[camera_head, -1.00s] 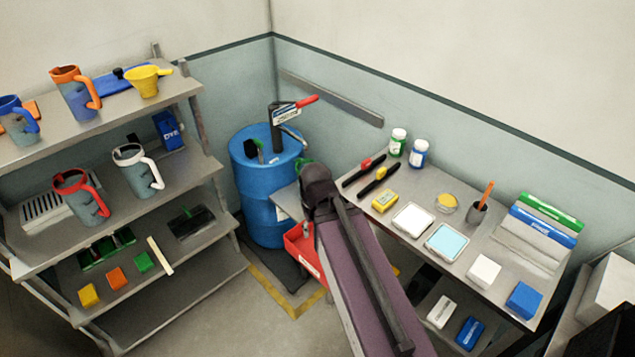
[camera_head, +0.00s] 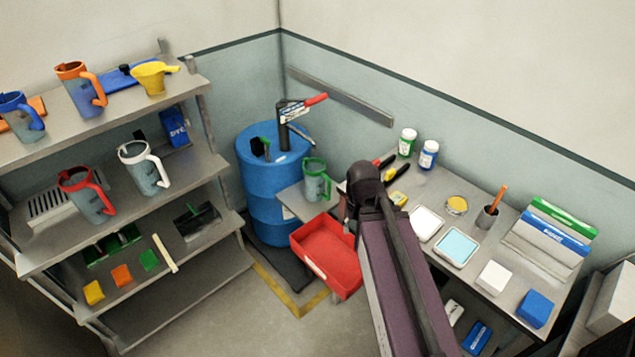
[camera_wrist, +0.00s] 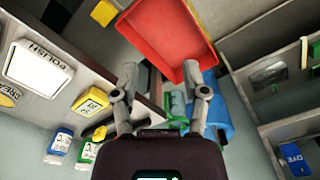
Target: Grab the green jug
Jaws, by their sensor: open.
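The green jug (camera_head: 316,183) stands upright on a small grey stand (camera_head: 294,202) between the blue drum and the workbench, in the head view. In the wrist view the green jug (camera_wrist: 177,106) shows only in part, behind and between my gripper's fingers. My gripper (camera_wrist: 162,74) is open, with nothing held. In the head view my arm reaches toward the bench's left end, to the right of the jug, and hides most of the gripper.
A red bin (camera_head: 328,255) sits below the jug, and a blue drum (camera_head: 262,190) stands behind-left. The workbench (camera_head: 470,262) on the right holds bottles, tools and trays. The shelf rack (camera_head: 200,172) on the left holds other jugs.

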